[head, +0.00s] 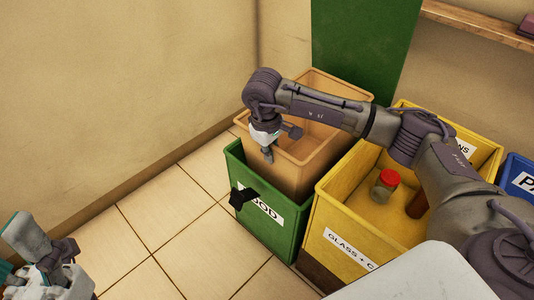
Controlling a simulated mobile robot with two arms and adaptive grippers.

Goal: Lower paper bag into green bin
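The brown paper bag (313,174) is open-topped and upright, with its lower part inside the green bin (280,240) and its upper part above the bin's rim. The bin has a white label ending in "OOD". My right gripper (268,157) points down at the middle of the bag's near-left top edge. Its fingers look closed together on that edge, with the far finger hidden. The bag's bottom is hidden in the bin. My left gripper (62,258) is at the lower left, away from the bag; its fingers do not show clearly.
A yellow bin (340,222) marked for glass stands right beside the green bin and holds a red-lidded jar (385,186) and a brown item (417,206). A blue bin (517,178) is at the right edge. A dark black piece (240,197) sits at the green bin's front. Tiled floor is clear at left.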

